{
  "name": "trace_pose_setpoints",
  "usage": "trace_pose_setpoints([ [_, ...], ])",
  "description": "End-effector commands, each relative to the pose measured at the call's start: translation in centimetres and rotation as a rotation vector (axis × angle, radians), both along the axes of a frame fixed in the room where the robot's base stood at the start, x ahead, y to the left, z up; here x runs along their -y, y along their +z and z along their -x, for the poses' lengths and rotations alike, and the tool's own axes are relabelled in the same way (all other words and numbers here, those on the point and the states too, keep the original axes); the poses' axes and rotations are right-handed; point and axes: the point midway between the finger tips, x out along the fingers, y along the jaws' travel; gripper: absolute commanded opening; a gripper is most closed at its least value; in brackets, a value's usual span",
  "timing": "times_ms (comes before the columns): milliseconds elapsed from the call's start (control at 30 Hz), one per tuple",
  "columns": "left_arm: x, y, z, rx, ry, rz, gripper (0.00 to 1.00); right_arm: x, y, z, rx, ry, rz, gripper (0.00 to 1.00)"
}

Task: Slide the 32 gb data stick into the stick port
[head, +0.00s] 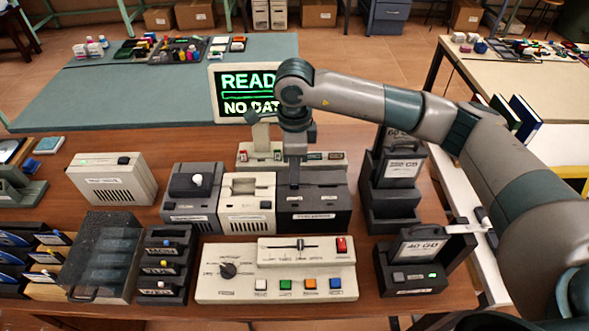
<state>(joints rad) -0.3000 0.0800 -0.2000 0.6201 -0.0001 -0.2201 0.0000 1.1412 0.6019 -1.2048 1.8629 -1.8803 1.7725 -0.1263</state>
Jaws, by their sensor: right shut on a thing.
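My right gripper (294,160) reaches down in front of the monitor. It is shut on a narrow dark piece (294,176), which I take to be the data stick; no 32 GB marking can be read on it. The piece is upright, and its lower end is at the top of a dark grey reader box (313,221). I cannot tell whether it is inside a slot or just above it. The box's front label is too small to read, so I cannot confirm that it is the stick port. My left gripper is not in view.
A white reader (248,212) and a grey reader (190,212) stand left of the dark box. A control panel (275,287) lies in front. Labelled drive docks (393,205) stand at right. The monitor (232,92) behind reads "READ" and "NO DAT", partly covered by my arm.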

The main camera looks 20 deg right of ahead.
Motion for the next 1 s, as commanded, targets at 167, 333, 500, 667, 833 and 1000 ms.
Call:
trace_pose_setpoints([
  [167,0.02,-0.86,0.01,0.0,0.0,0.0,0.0,0.01,-0.86,-0.01,0.0,0.0,0.0,0.0],
  [333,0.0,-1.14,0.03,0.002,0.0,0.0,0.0,0.01,-1.2,-0.01,0.0,0.0,0.0,0.0],
  [500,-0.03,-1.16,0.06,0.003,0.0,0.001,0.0,0.01,-1.24,-0.01,0.0,0.0,0.0,0.0],
  [667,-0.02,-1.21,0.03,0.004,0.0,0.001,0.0,0.01,-1.29,-0.01,0.0,0.0,0.0,0.0],
  [833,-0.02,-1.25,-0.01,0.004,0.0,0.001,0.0,0.01,-1.34,-0.01,0.0,0.0,0.0,0.18],
  [1000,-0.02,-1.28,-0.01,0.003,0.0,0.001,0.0,0.01,-1.38,-0.01,0.0,0.0,0.0,0.28],
])
